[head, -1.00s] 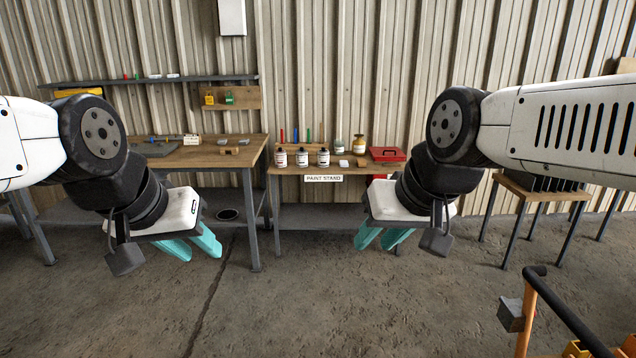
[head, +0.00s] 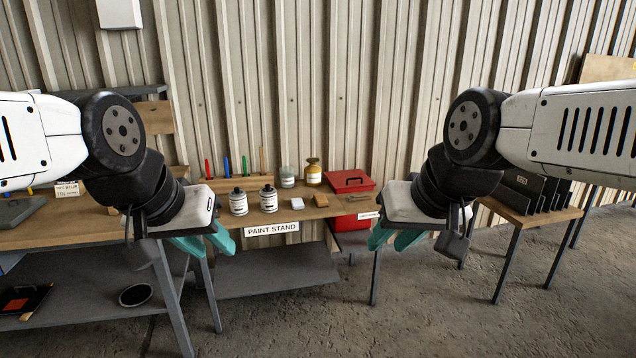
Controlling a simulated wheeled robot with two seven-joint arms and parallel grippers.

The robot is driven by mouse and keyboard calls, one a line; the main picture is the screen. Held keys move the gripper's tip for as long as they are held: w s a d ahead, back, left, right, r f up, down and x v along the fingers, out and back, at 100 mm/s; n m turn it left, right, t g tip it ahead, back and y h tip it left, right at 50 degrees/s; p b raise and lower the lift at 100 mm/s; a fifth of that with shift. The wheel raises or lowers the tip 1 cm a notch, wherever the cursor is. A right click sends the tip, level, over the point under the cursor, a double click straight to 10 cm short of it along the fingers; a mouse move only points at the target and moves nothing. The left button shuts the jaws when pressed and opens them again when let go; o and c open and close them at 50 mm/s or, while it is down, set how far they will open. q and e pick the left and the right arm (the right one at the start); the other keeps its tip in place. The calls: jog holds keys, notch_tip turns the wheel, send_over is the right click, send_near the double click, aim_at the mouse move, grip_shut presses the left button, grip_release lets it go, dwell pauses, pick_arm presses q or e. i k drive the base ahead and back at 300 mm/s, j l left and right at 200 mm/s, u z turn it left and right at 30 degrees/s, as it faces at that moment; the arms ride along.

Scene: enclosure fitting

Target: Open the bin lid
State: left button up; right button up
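No thing is plainly marked as a bin. A red box with a dark handle on its lid (head: 350,181) stands at the right end of the paint stand (head: 290,212), and its lid looks shut. A red surface (head: 351,243) also shows below the tabletop there; I cannot tell whether it belongs to the same box. My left gripper (head: 205,244) is open and empty, in front of the stand's left end. My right gripper (head: 394,240) is open and empty, to the right of the red box and apart from it in the picture.
White-labelled cans (head: 238,202), jars (head: 313,172) and upright coloured sticks stand on the paint stand. A workbench (head: 95,233) is at the left. A small table with dark upright dividers (head: 535,193) is at the right. The concrete floor (head: 440,310) in front is clear.

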aim_at(349, 175)
jog(key=i+l+z, duration=0.1)
jog(key=i+z, duration=0.3)
jog(key=i, duration=0.25)
jog(key=i+j+z, duration=0.1)
jog(key=i+z, duration=0.3)
jog(key=i, duration=0.25)
jog(key=i+l+u, duration=0.15)
jog(key=i, duration=0.3)
jog(key=i+u, duration=0.2)
jog(key=i, duration=0.25)
jog(key=i+l+u, duration=0.25)
jog(key=i+u, duration=0.15)
jog(key=i+l+u, duration=0.4)
jog(key=i, duration=0.05)
